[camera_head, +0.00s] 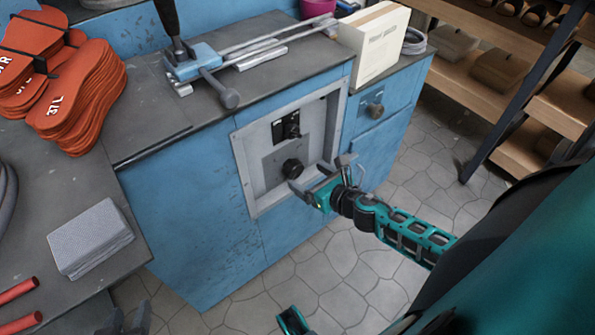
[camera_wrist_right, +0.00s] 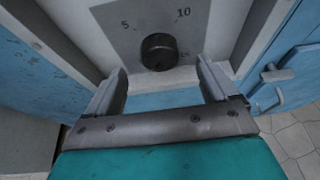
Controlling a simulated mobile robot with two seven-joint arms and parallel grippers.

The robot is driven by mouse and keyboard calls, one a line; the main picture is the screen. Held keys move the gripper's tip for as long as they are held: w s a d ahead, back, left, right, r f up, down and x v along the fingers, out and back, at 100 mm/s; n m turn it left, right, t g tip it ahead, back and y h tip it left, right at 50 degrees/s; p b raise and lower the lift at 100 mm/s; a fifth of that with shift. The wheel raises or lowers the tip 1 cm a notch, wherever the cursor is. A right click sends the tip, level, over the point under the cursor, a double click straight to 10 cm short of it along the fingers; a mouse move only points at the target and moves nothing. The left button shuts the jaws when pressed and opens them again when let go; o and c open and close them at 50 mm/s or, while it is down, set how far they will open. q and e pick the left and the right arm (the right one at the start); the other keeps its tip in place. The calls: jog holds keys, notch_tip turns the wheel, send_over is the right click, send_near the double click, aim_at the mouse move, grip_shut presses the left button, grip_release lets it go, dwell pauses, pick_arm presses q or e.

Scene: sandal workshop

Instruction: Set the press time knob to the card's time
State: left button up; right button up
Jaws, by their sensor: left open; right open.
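The black round time knob (camera_head: 293,169) sits on a grey plate in a recessed panel on the front of the blue bench. In the right wrist view the knob (camera_wrist_right: 159,52) has the marks 5, 10 and 15 around it; its pointer cannot be made out. My right gripper (camera_head: 318,174) is open and empty in front of the panel, its fingers (camera_wrist_right: 160,75) spread to either side below the knob, apart from it. My left gripper (camera_head: 125,319) is open at the bottom edge, partly cut off. No card with a readable time shows.
A black switch (camera_head: 286,126) sits above the knob, inside the panel's raised frame (camera_head: 244,178).

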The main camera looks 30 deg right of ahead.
aim_at(297, 170)
jog(key=b+x, duration=0.1)
jog(key=x, duration=0.4)
jog(key=shift+w+a+f, duration=0.1)
jog(key=shift+w+f, duration=0.05)
jog(key=shift+w, duration=0.15)
jog(key=c, duration=1)
